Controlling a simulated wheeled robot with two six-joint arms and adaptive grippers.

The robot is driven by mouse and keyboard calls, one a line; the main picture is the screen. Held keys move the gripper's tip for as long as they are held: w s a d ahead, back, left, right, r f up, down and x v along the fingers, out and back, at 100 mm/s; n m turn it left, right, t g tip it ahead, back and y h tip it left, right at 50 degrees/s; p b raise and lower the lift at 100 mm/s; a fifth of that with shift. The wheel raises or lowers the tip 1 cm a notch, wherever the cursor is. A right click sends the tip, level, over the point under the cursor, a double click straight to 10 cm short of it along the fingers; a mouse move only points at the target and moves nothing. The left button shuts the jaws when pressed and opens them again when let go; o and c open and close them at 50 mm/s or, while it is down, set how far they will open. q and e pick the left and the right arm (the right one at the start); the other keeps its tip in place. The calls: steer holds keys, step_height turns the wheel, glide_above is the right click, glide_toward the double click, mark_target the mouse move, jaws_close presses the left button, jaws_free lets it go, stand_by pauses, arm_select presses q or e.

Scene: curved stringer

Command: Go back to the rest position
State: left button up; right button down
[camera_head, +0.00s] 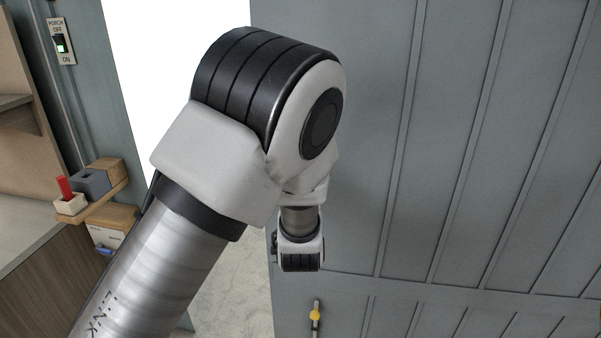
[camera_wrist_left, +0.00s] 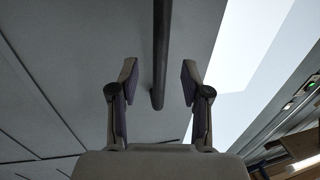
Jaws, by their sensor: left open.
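My left gripper (camera_wrist_left: 160,82) shows in the left wrist view with its two fingers spread apart; it is open. A dark rod (camera_wrist_left: 162,40) comes down from the top edge of that view and ends between the fingers, with a visible gap on each side. How far the rod is from the fingers in depth I cannot tell. In the head view my left arm crosses the middle, and its gripper is not visible beyond the wrist. My right gripper is in neither view.
A grey panelled door (camera_head: 480,150) fills the right side, with a yellow-and-metal fitting (camera_head: 315,316) low on it. A bright opening lies left of it. A switch plate (camera_head: 61,42) marked PORCH is at upper left. A small wooden shelf (camera_head: 98,203) holds boxes and a red item (camera_head: 66,188).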

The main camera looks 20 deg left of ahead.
arm_select(q)
steer(key=shift+a+f, duration=0.1)
stand_by(0.3)
steer(key=s+a+f+m+g+h, duration=0.15)
steer(key=s+f+g, duration=0.4)
steer(key=f, duration=0.95)
steer(key=s+a+f+g+h, duration=0.2)
steer(key=s+f, duration=0.6)
steer(key=f, duration=0.7)
steer(key=s+d+f+m+g+h, duration=0.1)
steer(key=s+d+f+g, duration=0.1)
steer(key=s, duration=0.6)
steer(key=s+d+f+m+g+h, duration=0.1)
steer(key=s+f+g, duration=0.3)
steer(key=s, duration=0.4)
steer(key=s+d+f+m+g+h, duration=0.1)
steer(key=s+d+f+g+h, duration=0.1)
steer(key=s, duration=0.6)
steer(key=shift+s+d+f+g, duration=0.15)
steer(key=shift+d+f+g, duration=0.35)
steer(key=shift+f, duration=0.45)
steer(key=shift+a, duration=0.15)
